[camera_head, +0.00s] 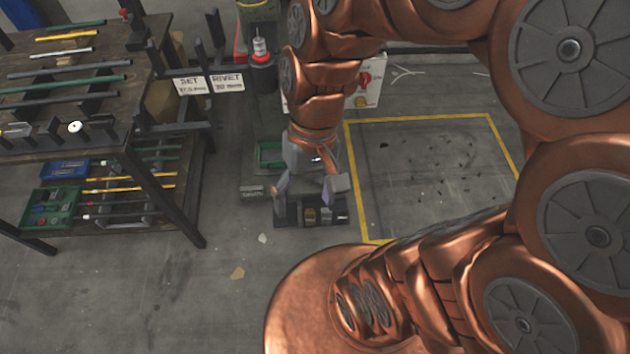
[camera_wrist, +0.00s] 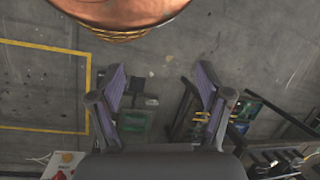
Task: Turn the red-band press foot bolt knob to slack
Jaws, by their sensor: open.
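The red-band press (camera_head: 262,58) stands at the back in the head view, partly hidden by my arm. A dark foot block (camera_head: 290,214) with a yellow piece and a silvery round-ended piece (camera_head: 341,216) lies at the press's front. I cannot tell for sure which piece is the bolt knob. My gripper (camera_head: 308,194) is above the foot block, its fingers spread and nothing seen between them. In the wrist view my gripper (camera_wrist: 160,72) is open, with floor showing between the fingertips; contact with the foot cannot be made out.
A rack table (camera_head: 150,165) with rods and green and blue bins stands left. Signs (camera_head: 208,84) read SET and RIVET. A white panel (camera_head: 372,88) with a red knob stands behind my arm. A yellow-outlined floor area (camera_head: 430,180) lies right, clear except for small debris.

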